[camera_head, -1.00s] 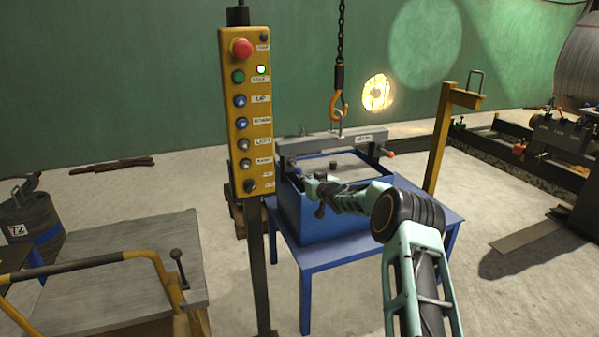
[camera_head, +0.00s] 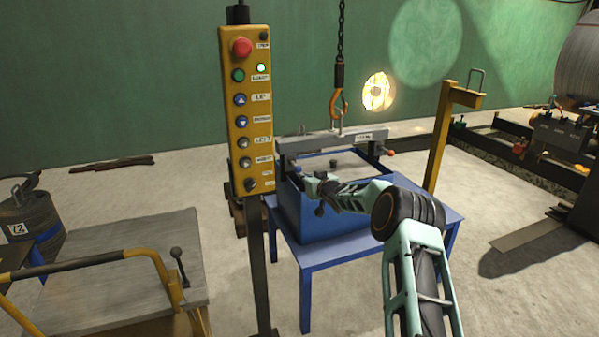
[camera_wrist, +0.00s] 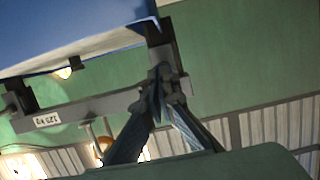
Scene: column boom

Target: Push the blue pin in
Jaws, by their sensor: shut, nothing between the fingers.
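A grey lifting beam (camera_head: 325,143) lies across the top of a blue crate (camera_head: 318,222), with an orange-tipped pin (camera_head: 390,153) at its right end. A small dark blue part (camera_head: 294,171) at its left end looks like the blue pin; how deep it sits I cannot tell. My gripper (camera_head: 303,180) is at that left end, close to this part. In the wrist view my gripper (camera_wrist: 162,77) is shut and empty, its tips against or just before the dark end bracket of the beam (camera_wrist: 95,108). The blue pin is not clear there, probably hidden by the fingers.
A hook (camera_head: 338,105) on a chain holds the beam from above. The crate stands on a blue table (camera_head: 330,257). A yellow button panel (camera_head: 247,110) stands left of it, and a yellow post (camera_head: 438,140) behind right.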

